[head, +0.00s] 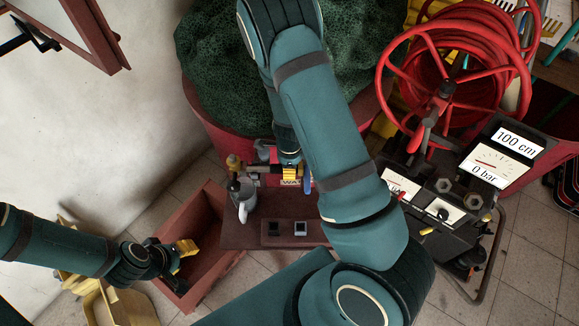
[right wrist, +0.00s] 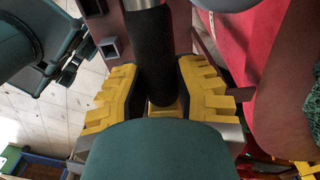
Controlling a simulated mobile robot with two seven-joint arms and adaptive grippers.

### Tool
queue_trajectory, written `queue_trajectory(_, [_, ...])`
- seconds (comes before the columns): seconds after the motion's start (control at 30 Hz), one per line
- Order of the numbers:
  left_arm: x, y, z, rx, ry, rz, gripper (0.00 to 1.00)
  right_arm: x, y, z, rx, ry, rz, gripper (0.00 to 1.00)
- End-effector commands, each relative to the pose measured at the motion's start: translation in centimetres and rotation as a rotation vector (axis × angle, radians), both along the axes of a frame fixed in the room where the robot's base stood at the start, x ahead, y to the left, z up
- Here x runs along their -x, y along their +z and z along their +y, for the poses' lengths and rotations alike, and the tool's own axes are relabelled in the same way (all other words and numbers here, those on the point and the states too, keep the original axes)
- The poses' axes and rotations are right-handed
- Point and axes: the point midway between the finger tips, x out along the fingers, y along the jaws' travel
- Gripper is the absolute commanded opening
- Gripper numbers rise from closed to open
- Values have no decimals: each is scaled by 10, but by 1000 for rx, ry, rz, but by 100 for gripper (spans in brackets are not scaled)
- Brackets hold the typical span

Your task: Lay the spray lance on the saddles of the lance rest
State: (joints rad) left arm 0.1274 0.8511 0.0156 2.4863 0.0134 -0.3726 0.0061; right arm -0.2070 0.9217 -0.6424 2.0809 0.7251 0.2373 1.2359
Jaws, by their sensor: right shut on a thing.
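The spray lance (right wrist: 152,62) shows in the right wrist view as a black grip with a grey metal tube. My right gripper (right wrist: 160,92) is shut on the black grip, one yellow finger on each side. In the head view my right gripper (head: 291,174) is above the far part of a dark red-brown bench, partly hidden by my arm. The lance rest (head: 286,241) lies on the bench's near part, with two small dark square saddles (head: 301,228), both empty. The saddles also show in the right wrist view (right wrist: 109,48). My left gripper (head: 186,248) is low at the left, apart from the lance.
A grey metal jug (head: 244,204) stands at the bench's left. A reddish-brown crate (head: 207,270) is below my left gripper. A red tub (head: 210,110) under dark green netting is behind. A red hose reel (head: 447,90) and gauge unit (head: 445,190) stand at right.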

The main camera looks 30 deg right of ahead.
Motion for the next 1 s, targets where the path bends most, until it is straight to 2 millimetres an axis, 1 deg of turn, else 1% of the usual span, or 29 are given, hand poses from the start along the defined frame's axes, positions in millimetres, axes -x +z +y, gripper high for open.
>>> queue_trajectory(0.17, [0,0,0,0,0,0,47,0,0,0,0,0,-1,0])
queue_trajectory(0.2, [0,0,0,0,0,0,47,0,0,0,0,0,-1,42])
queue_trajectory(0.23, [0,0,0,0,0,0,47,0,0,0,0,0,-1,53])
queue_trajectory(0.27, [0,0,0,0,0,0,47,0,0,0,1,0,-1,57])
queue_trajectory(0.53, [0,0,0,0,0,0,47,0,0,0,1,0,1,57])
queue_trajectory(0.67, [0,0,0,0,0,0,47,0,6,0,1,1,0,57])
queue_trajectory(0.77, [0,0,0,0,0,0,47,-1,18,0,2,2,-3,57])
queue_trajectory(1.0, [0,0,0,0,0,0,47,-2,66,1,1,4,-5,57])
